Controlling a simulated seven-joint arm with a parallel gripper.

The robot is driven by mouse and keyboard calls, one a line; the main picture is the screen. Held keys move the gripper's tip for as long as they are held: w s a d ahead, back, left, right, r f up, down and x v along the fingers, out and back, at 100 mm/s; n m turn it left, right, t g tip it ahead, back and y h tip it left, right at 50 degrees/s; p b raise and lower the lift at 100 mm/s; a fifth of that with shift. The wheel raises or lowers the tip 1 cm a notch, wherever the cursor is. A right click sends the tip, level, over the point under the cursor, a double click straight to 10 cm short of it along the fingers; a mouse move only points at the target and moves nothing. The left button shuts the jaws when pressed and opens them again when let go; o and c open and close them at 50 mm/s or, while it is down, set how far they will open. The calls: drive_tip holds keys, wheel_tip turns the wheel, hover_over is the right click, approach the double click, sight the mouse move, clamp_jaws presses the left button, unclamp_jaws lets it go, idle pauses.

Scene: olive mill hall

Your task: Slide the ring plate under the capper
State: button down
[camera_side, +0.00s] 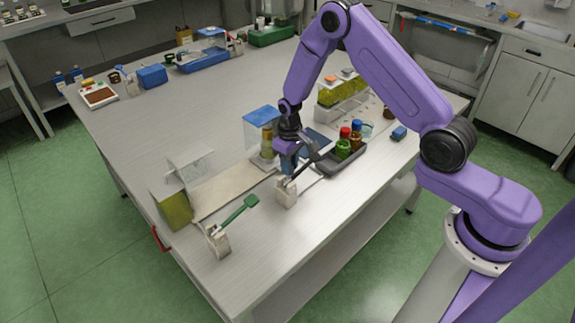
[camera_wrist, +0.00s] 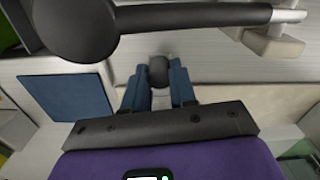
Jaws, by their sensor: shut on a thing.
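My gripper (camera_side: 288,168) points down at the table beside the black-handled lever device, which may be the capper (camera_side: 287,195). In the wrist view my blue fingers (camera_wrist: 160,88) are shut on a small round black knob (camera_wrist: 160,70). A pale piece shows below the knob between the fingers; whether it belongs to the ring plate I cannot tell, and no ring shows clearly. The capper's thick black handle (camera_wrist: 195,18) crosses the top of the wrist view, close ahead of the fingers, with its pale body (camera_wrist: 272,42) at the right.
A second lever device with a green handle (camera_side: 236,213) stands at the front left. A beige board (camera_side: 230,190) lies between clear-and-green bins and a blue-lidded box (camera_side: 262,125). A dark tray (camera_side: 345,160) with jars is close right of my gripper. The table's left middle is clear.

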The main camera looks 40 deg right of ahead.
drive_tip(key=c, duration=0.9)
unclamp_jaws()
drive_tip(key=shift+d, duration=0.4)
drive_tip(key=shift+a, duration=0.1)
wheel_tip(320, 180, up, 18)
drive_tip(key=shift+f, duration=0.25)
